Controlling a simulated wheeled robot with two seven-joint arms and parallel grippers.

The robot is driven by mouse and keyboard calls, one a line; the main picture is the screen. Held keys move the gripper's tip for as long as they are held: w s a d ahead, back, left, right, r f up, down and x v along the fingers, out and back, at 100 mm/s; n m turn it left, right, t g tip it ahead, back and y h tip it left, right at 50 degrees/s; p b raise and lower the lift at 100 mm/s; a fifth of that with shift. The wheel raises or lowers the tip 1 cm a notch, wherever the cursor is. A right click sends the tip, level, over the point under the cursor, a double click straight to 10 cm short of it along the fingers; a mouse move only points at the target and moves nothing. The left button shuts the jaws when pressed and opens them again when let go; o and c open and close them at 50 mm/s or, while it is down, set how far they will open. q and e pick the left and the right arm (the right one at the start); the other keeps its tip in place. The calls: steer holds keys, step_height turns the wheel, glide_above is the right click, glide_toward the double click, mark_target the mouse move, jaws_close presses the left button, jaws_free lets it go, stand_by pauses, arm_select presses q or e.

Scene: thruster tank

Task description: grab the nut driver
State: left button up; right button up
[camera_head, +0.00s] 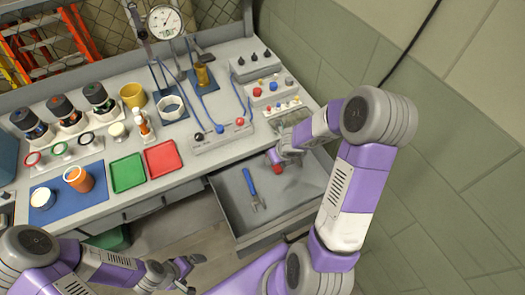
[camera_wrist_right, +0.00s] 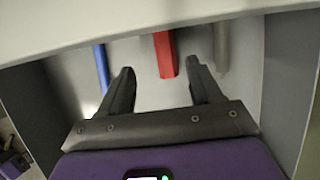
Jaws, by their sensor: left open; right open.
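An open grey drawer (camera_head: 222,200) under the bench holds several tools. A blue-handled tool (camera_head: 250,183) lies in it with a forked metal end toward the front. In the right wrist view, this blue handle (camera_wrist_right: 101,68) is left of a red handle (camera_wrist_right: 164,56) and a grey bar (camera_wrist_right: 221,48). I cannot tell for sure which is the nut driver. My right gripper (camera_wrist_right: 159,70) is open over the drawer, with the red handle's near end between its fingertips, not gripped. My left gripper (camera_head: 187,273) is open and empty, low in front of the bench.
The bench top above the drawer carries a green tray (camera_head: 127,172), a red tray (camera_head: 162,158), a blue mat (camera_head: 70,200) with cups, and a gauge stand (camera_head: 165,22). The drawer walls (camera_wrist_right: 283,75) stand close on both sides of my right gripper. Drawer floor by the blue tool is clear.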

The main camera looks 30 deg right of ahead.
mark_target(277, 168)
steer(key=shift+w+d+f+b, duration=0.1)
steer(key=shift+f+b, duration=0.45)
steer(key=shift+f, duration=0.25)
steer(key=shift+w+d+f+b, duration=0.1)
steer(key=shift+f+b, duration=0.45)
steer(key=shift+f, duration=0.2)
steer(key=b+x, duration=0.2)
steer(key=x, duration=0.1)
steer(key=b+x, duration=0.1)
steer(key=shift+s+d+f, duration=0.2)
steer(key=shift+f, duration=0.1)
steer(key=shift+r, duration=0.1)
jaws_close()
steer(key=shift+r, duration=0.1)
